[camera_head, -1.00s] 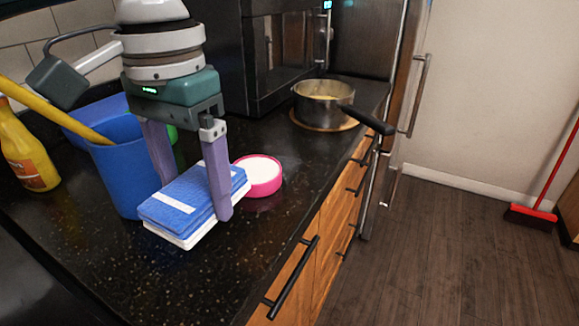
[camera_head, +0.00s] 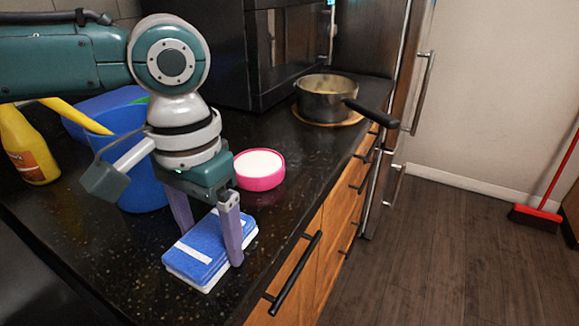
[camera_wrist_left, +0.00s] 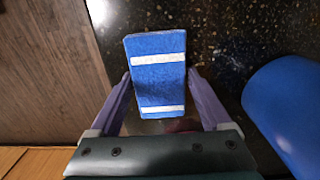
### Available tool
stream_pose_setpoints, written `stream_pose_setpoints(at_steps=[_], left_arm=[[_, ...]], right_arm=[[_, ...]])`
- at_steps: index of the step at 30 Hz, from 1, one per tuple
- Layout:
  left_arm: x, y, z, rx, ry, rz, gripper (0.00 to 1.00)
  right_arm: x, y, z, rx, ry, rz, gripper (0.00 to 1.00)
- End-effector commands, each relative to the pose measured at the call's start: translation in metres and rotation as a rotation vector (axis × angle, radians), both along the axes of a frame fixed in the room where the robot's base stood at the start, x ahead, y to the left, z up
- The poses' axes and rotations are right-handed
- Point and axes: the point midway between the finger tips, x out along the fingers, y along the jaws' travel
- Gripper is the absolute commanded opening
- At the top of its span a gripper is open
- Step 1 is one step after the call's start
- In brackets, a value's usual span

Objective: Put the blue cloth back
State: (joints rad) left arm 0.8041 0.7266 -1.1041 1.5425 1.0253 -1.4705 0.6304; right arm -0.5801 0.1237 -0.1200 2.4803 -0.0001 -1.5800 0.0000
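The blue cloth (camera_head: 205,252) is a folded rectangular stack with pale stripes and a white layer beneath, near the counter's front part in the head view. My left gripper (camera_head: 212,245) points down with its two purple fingers at the cloth's opposite sides. In the left wrist view the cloth (camera_wrist_left: 157,80) lies between the fingertips, filling nearly all the gap between them. The gripper appears shut on it. I cannot tell whether the cloth's underside touches the counter. My right gripper is not in view.
A blue bucket (camera_head: 143,186) stands left behind the gripper; it also shows in the wrist view (camera_wrist_left: 290,112). A pink-rimmed round container (camera_head: 259,170) is just behind the cloth. A yellow bottle (camera_head: 28,150) is at left, a pot (camera_head: 325,99) at back. The counter edge is close at right.

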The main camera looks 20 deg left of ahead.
Motion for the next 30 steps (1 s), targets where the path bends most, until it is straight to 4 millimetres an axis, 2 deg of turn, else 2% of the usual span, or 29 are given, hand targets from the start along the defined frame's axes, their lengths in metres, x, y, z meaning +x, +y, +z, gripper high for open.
stream_pose_setpoints(at_steps=[1, 5, 14, 17, 24, 30], left_arm=[[0.000, 0.000, 0.000, 0.000, 0.000, 0.000, 0.86], [0.000, 0.000, 0.000, 0.000, 0.000, 0.000, 1.00], [0.000, 0.000, 0.004, 0.001, -0.001, 0.000, 1.00], [0.001, 0.000, 0.018, 0.000, -0.003, -0.001, 1.00], [0.001, -0.001, 0.072, -0.002, -0.005, -0.001, 1.00], [0.001, 0.000, 0.108, -0.001, -0.003, 0.001, 1.00]], right_arm=[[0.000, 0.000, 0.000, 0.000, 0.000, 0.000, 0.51], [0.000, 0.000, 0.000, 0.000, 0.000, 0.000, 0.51], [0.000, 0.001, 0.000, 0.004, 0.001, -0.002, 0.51], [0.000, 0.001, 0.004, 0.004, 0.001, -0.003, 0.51], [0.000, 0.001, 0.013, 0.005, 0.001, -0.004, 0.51], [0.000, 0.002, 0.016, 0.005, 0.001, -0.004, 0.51]])
